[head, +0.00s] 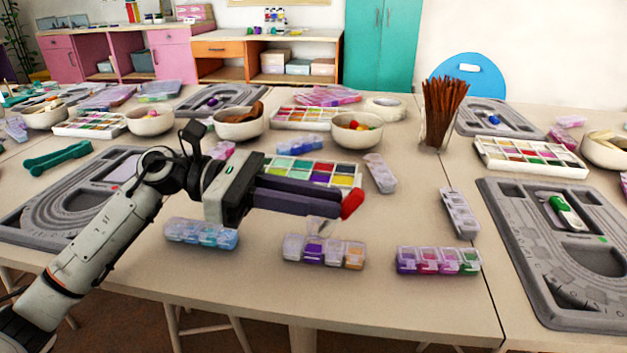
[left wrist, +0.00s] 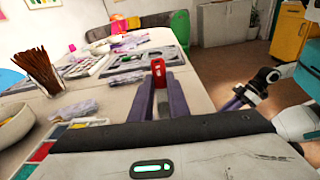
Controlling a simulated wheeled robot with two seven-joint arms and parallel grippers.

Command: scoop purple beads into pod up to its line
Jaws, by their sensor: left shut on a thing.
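My left gripper (head: 335,205) is shut on a small red thing, probably the scoop (head: 351,203). It juts past the fingertips and also shows in the left wrist view (left wrist: 158,68); I cannot see beads in it. Just below in the picture is a clear pod strip (head: 325,251) with a lid standing up, purple in one compartment and orange in the end one. I cannot tell its fill line. A sectioned bead tray (head: 315,172) is behind the gripper, partly hidden by it. My right gripper (left wrist: 236,103) shows only in the left wrist view, its jaws unclear.
A blue pod strip (head: 201,234) lies to the left, a purple, pink and green one (head: 438,261) to the right. Grey bead boards (head: 510,235) flank the area. Bowls (head: 356,130) and a cup of brown sticks (head: 441,112) stand behind. The front table edge is bare.

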